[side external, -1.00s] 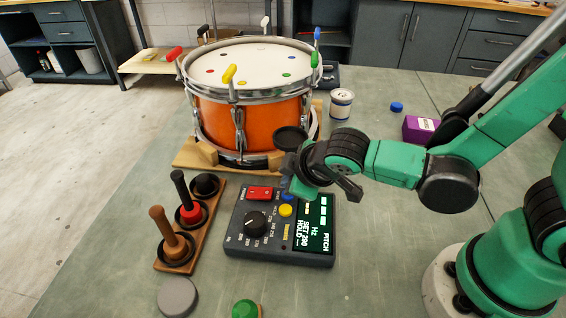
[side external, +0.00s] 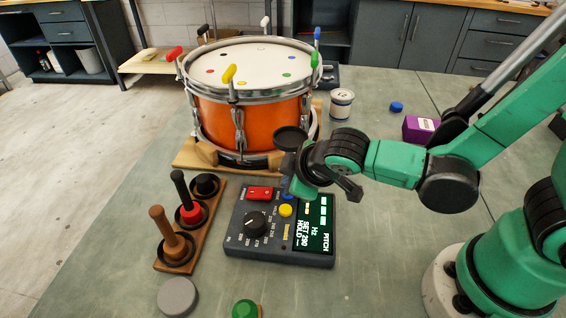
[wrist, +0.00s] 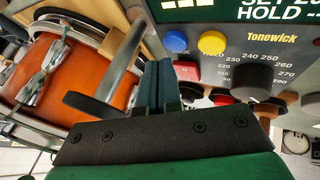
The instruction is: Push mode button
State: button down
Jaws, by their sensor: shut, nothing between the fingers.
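The dark tuner box (side external: 240,240) lies on the bench with a lit screen (side external: 313,222), a black knob (side external: 255,223) and a red rocker switch (side external: 259,193). The wrist view shows the blue button (wrist: 176,41), the yellow button (wrist: 212,43) and the red switch (wrist: 187,72). My gripper (side external: 289,187) is shut and empty, fingers down at the box's far edge, close to the blue button. In the wrist view its fingertips (wrist: 158,66) appear below the blue button; contact cannot be told.
An orange drum (side external: 250,122) on a wooden cradle stands just behind the box. A wooden rack (side external: 204,222) with mallets is at left. A grey disc (side external: 177,297) and a green knob (side external: 245,309) lie in front. A can (side external: 341,104) and a purple box (side external: 420,129) stand behind my arm.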

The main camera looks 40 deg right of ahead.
jog(key=shift+f, duration=0.2)
jog(key=shift+f, duration=0.25)
jog(key=shift+r, duration=0.15)
dwell(0.3)
jog(key=shift+r, duration=0.3)
jog(key=shift+r, duration=2.5)
jog(key=shift+r, duration=0.1)
dwell(0.4)
